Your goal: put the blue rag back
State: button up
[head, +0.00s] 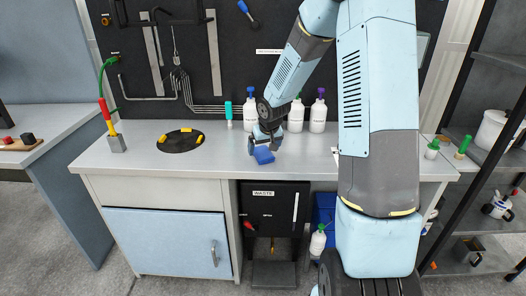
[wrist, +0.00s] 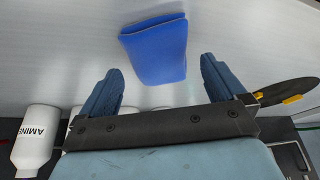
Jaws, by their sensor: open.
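The blue rag (head: 264,156) is a small folded piece on the grey worktop (head: 215,160), near its front edge and left of my upright arm. In the wrist view the rag (wrist: 155,48) shows as a folded blue block just beyond my fingertips, roughly centred between them. My gripper (head: 262,146) points down over the rag in the head view and hides part of it. In the wrist view my gripper (wrist: 160,72) is open, its two blue fingers apart with nothing held between them. I cannot tell whether a finger touches the rag.
White bottles (head: 318,116) stand behind my gripper. A black round tray with yellow marks (head: 181,140) lies to the left on the worktop. A waste unit (head: 268,208) sits below the front edge. The worktop's left front is clear.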

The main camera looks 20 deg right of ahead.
jog(key=s+r+h, duration=0.2)
jog(key=s+r, duration=1.7)
jog(key=r, duration=0.3)
jog(key=s+r, duration=0.2)
jog(key=s, duration=0.6)
jog(key=s+r+m+t+y, duration=0.1)
jog(key=s+r, duration=0.1)
jog(key=s, duration=0.6)
jog(key=shift+s+y, duration=0.3)
jog(key=shift+s, duration=0.1)
jog(key=shift+a, duration=0.1)
